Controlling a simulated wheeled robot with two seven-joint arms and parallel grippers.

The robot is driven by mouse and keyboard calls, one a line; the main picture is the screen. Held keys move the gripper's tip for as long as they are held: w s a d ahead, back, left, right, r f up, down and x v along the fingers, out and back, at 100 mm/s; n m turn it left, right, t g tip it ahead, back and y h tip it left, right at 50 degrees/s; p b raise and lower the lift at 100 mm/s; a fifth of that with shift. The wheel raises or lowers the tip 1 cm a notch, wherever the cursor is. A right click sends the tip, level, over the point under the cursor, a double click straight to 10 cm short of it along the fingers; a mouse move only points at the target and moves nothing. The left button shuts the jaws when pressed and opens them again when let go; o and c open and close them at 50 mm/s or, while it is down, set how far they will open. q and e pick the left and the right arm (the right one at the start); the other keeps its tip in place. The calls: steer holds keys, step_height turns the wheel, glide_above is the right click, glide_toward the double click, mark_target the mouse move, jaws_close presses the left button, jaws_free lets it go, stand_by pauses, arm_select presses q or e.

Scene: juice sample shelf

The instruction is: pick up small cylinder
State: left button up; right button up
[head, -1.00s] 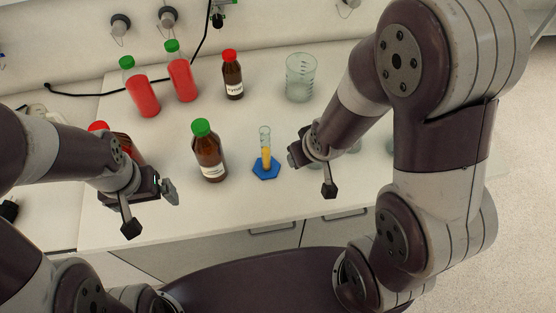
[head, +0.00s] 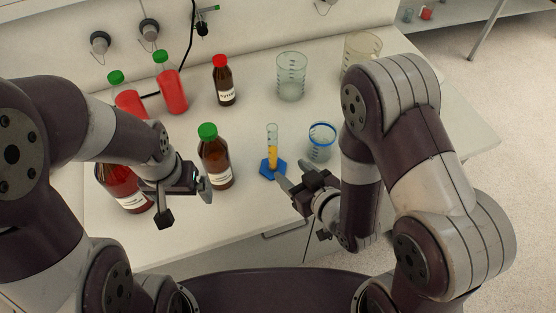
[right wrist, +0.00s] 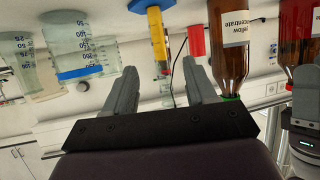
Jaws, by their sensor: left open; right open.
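The small cylinder (head: 272,150) is a slim clear graduated cylinder with yellow-orange liquid, upright on a blue hexagonal base (head: 265,170) on the white table. My right gripper (head: 297,178) is open and empty, just to the right and near side of it. In the right wrist view, where the scene is upside down, the cylinder (right wrist: 157,40) lies ahead between the two open fingers (right wrist: 160,82), beyond their tips and apart from them. My left gripper (head: 187,203) is open and empty, beside the near brown bottle, at the cylinder's left.
A green-capped brown bottle (head: 214,160) stands left of the cylinder; a blue-rimmed beaker (head: 321,142) stands close right. A red-capped brown bottle (head: 223,82), red juice bottles (head: 171,88) and clear beakers (head: 291,78) stand behind. A dark red bottle (head: 118,180) is beside my left arm.

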mark_target(269, 127)
steer(key=p+x, duration=0.3)
steer(key=x, duration=0.8)
steer(key=shift+w+a, duration=0.2)
steer(key=shift+w, duration=0.05)
steer(key=shift+w+a+f, duration=0.1)
steer(key=shift+w+f, duration=0.2)
steer(key=shift+s, duration=0.1)
jaws_close()
step_height(269, 127, up, 10)
steer(key=shift+r+b, duration=0.1)
steer(key=shift+b, duration=0.4)
